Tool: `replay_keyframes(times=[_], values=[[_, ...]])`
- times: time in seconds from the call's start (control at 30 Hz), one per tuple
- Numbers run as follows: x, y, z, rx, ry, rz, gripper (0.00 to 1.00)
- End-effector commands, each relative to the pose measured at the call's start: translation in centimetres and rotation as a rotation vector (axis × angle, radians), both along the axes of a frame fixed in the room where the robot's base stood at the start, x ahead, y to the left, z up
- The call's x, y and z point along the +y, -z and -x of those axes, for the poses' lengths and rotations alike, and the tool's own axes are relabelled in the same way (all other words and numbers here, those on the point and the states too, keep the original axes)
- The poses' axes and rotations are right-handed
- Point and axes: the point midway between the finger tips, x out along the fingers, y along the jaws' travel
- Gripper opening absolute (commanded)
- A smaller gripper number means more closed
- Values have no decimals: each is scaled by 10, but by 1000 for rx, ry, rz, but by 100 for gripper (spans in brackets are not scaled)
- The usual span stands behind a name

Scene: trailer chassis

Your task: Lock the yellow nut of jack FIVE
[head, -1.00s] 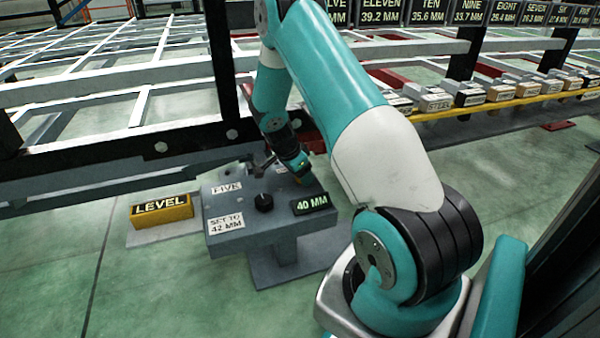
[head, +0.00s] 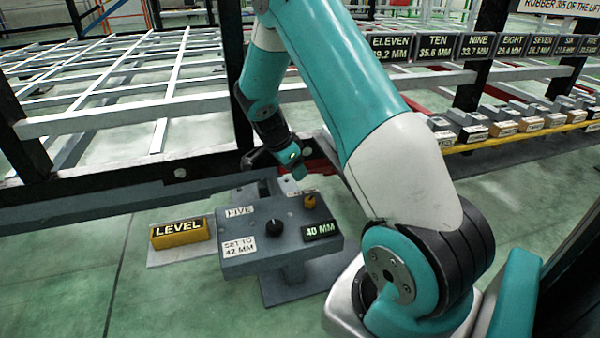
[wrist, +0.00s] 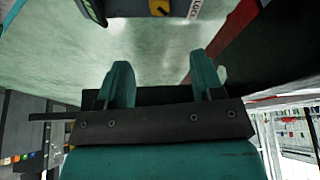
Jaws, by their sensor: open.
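The grey jack FIVE stand (head: 250,258) has a black knob (head: 276,229), a "SET TO 42 MM" label and a display (head: 320,231) reading 40 MM. Its small yellow nut (head: 310,201) stands at the back right of the top. My gripper (head: 296,170) is above and behind the nut, apart from it. In the wrist view my gripper (wrist: 162,85) has its two teal fingers spread, with nothing between them. The yellow nut (wrist: 159,6) shows there at the top edge, partly cut off, beside a white label (wrist: 194,8). Whether the nut is locked cannot be told.
A yellow LEVEL block (head: 180,233) sits on a plate left of the jack. The dark chassis rail (head: 180,172) runs close behind the jack and my gripper. Several marked blocks stand along a yellow-edged shelf (head: 490,147) at right. Green floor is clear in front.

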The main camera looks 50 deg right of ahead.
Motion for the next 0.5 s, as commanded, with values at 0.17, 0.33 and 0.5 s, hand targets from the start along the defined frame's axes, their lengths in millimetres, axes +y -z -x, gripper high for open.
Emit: replay_keyframes(times=[0.17,0.33,0.5], values=[[7,-19,-2,0,0,0,61],[9,-21,-3,1,0,1,61],[8,-21,-3,0,0,1,61]])
